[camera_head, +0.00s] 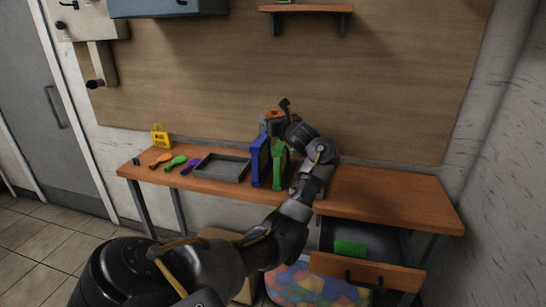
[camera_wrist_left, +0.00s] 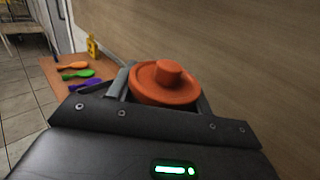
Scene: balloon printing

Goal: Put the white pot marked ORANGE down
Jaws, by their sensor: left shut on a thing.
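The pot shows in the left wrist view as a round orange lid with a knob (camera_wrist_left: 168,80), seen from above between the two fingers. Its white body and its marking are hidden in that view. In the head view a small patch of orange (camera_head: 273,114) shows beside the gripper, behind the blue frame; I cannot read any label. My left gripper (camera_head: 281,122) is shut on the pot at the back of the wooden table (camera_head: 385,197), near the wall board. I cannot tell whether the pot touches the table top. My right gripper is not in view.
A blue frame (camera_head: 260,161) and a green frame (camera_head: 279,164) stand upright in front of the pot. The table's right part is clear. A drawer (camera_head: 367,270) stands open below.

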